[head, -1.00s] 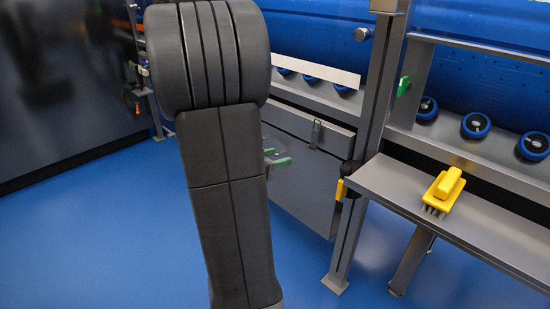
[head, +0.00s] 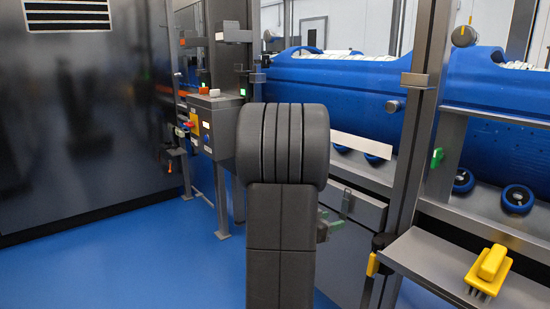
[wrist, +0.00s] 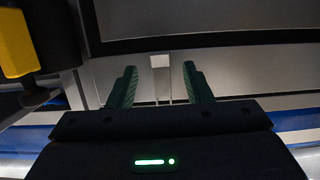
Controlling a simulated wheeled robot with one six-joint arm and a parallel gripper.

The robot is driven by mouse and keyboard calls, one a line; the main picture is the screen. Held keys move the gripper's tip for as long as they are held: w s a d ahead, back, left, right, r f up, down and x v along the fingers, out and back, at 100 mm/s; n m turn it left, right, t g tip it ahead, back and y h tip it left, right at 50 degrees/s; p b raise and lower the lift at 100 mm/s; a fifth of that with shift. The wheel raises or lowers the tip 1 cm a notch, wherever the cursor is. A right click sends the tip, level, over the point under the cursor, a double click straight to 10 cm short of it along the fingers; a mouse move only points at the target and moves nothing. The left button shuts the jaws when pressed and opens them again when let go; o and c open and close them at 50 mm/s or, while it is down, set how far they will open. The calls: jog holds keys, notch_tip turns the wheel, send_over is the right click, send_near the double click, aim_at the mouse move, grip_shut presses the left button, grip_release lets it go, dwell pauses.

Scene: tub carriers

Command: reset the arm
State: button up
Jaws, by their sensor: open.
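My gripper (wrist: 160,88) shows in the wrist view as two green fingers, spread apart with nothing between them. A pale upright fitting on a grey panel (wrist: 226,82) shows beyond the gap. In the head view my dark arm stands upright in the middle and hides most of my gripper. Only a small part of the gripper (head: 334,221) shows to the right of the arm, in front of the grey cabinet (head: 345,255).
A yellow brush (head: 489,270) lies on a metal shelf (head: 430,257) at the right. Blue tubs (head: 335,88) lie behind metal posts, with blue rollers (head: 517,198) below. A control box (head: 218,122) stands left of my arm. Blue floor (head: 150,260) is clear at the left.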

jog(key=shift+x, duration=1.75)
jog(key=shift+s+a, duration=0.1)
jog(key=p, duration=0.2)
send_near(342, 218)
jog(key=b+x, duration=0.2)
jog(key=x, duration=0.5)
jog(key=shift+f, duration=0.15)
jog(key=shift+w, duration=0.25)
jog(key=shift+s+r+g+y, duration=0.2)
jog(key=shift+r+g+y, duration=0.2)
jog(key=shift+y, duration=0.1)
jog(key=shift+s+a+r+g+y, duration=0.25)
jog(key=shift+a+r+g+y, duration=0.15)
jog(key=shift+g+y, duration=0.4)
